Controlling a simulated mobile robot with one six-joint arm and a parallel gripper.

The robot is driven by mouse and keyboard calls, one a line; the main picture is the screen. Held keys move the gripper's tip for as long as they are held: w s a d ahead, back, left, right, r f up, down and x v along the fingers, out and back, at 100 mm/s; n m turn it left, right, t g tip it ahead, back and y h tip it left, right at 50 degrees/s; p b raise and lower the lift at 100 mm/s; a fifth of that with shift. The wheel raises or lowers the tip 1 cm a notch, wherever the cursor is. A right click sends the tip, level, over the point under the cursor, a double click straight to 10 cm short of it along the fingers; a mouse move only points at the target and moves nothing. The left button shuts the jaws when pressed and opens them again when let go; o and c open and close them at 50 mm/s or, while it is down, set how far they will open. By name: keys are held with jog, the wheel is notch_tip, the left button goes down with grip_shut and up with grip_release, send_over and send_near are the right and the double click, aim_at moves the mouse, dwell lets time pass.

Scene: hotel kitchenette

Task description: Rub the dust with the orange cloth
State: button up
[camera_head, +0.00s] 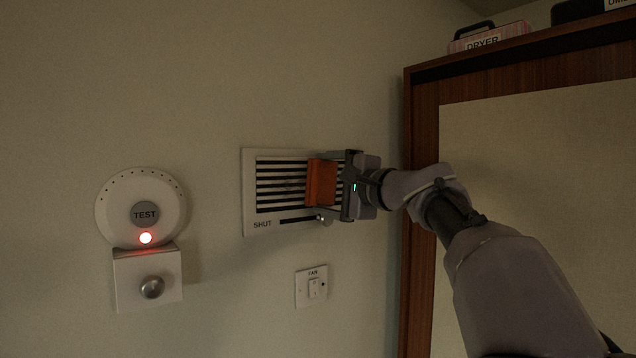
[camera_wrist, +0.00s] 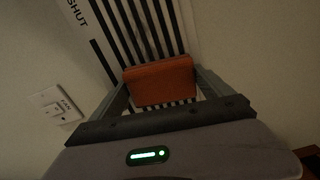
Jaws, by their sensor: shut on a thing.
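The orange cloth (camera_head: 321,182) is a folded block held between the fingers of my gripper (camera_head: 335,184), in front of the wall vent (camera_head: 249,190). In the wrist view the orange cloth (camera_wrist: 161,82) sits between both fingertips of my gripper (camera_wrist: 163,88), over the dark slats of the vent (camera_wrist: 110,22). I cannot tell whether the cloth touches the slats. A faint greyish-brown smudge, perhaps the dust (camera_head: 293,184), shows on the slats just left of the cloth. The cloth and gripper hide the vent's right part.
A slider knob (camera_head: 321,217) sits low on the vent, marked SHUT. A FAN switch (camera_head: 312,287) is below. A round TEST alarm (camera_head: 141,209) with a red light and a knobbed box (camera_head: 148,279) are left. A wooden cabinet (camera_head: 421,200) stands right, with a DRYER case (camera_head: 489,38) on top.

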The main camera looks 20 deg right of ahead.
aim_at(269, 186)
jog(key=d, duration=0.1)
jog(key=w+d+p, duration=0.1)
jog(key=shift+d, duration=0.35)
jog(key=shift+d+f, duration=0.1)
jog(key=shift+d, duration=0.2)
jog(key=shift+s+a+f+b, duration=0.1)
jog(key=shift+s+a+b, duration=0.4)
jog(key=shift+a, duration=0.8)
jog(key=shift+s+a+r+b, duration=0.1)
jog(key=shift+s+a+b, duration=0.2)
jog(key=shift+a+b, duration=0.7)
jog(key=shift+s+a+f+b, duration=0.15)
jog(key=shift+s+a, duration=0.25)
jog(key=shift+a, duration=1.25)
jog(key=shift+s+a+b, duration=0.15)
jog(key=shift+s+a, duration=0.2)
jog(key=shift+a, duration=0.7)
jog(key=shift+s+a+b, duration=0.15)
jog(key=shift+s+a, duration=0.2)
jog(key=shift+a, duration=0.7)
jog(key=shift+s+a+b, duration=0.15)
jog(key=shift+s+a, duration=0.2)
jog(key=shift+a, duration=0.7)
jog(key=shift+d, duration=0.1)
jog(key=shift+d, duration=0.1)
jog(key=shift+s+d+b, duration=0.15)
jog(key=shift+s+b, duration=0.15)
jog(key=shift+b, duration=0.05)
jog(key=shift+b+v, duration=0.9)
jog(key=shift+v, duration=1.6)
